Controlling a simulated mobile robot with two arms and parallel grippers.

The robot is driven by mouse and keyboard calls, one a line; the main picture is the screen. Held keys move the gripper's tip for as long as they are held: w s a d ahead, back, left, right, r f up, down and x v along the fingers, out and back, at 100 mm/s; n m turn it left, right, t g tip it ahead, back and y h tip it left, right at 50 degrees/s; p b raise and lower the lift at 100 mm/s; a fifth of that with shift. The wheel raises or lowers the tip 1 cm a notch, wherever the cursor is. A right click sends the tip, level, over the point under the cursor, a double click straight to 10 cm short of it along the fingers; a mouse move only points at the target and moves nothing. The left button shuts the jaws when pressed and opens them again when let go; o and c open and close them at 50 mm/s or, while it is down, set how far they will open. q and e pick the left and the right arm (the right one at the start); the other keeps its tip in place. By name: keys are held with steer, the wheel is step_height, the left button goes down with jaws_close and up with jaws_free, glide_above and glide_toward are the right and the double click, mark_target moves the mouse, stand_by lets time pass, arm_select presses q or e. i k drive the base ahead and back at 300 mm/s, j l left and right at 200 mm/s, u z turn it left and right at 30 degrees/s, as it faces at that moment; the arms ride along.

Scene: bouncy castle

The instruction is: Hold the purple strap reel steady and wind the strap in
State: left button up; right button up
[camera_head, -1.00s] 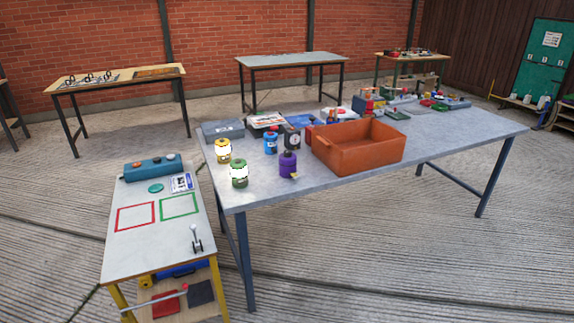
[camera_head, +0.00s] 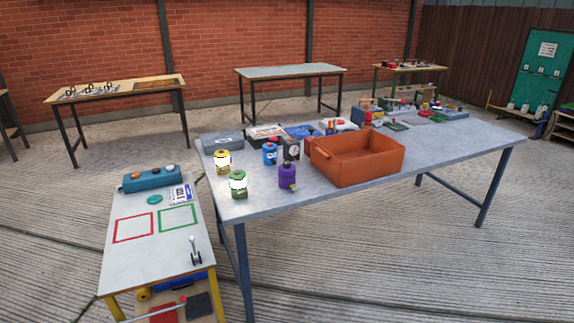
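The purple strap reel (camera_head: 287,176) stands upright near the front edge of the grey table, just left of the orange crate. A small yellowish piece shows low on its right side; I cannot tell whether it is the strap's end. Neither of my grippers is in view, and nothing touches the reel.
The grey table (camera_head: 455,150) also holds an orange crate (camera_head: 358,174), a green reel (camera_head: 238,190), a yellow reel (camera_head: 222,170), a blue reel (camera_head: 270,157) and a dial gauge (camera_head: 291,150). A lower side table (camera_head: 140,255) stands at left. Concrete floor in front is clear.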

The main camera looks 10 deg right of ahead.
mark_target(286, 164)
steer(key=i+l+u, duration=0.1)
steer(key=l, duration=0.25)
steer(key=i+l+u, duration=0.15)
steer(key=i+l, duration=0.15)
steer(key=i+l+u, duration=0.1)
steer(key=l, duration=0.35)
steer(key=i+l+u, duration=0.1)
steer(key=l, duration=0.3)
steer(key=i, duration=0.1)
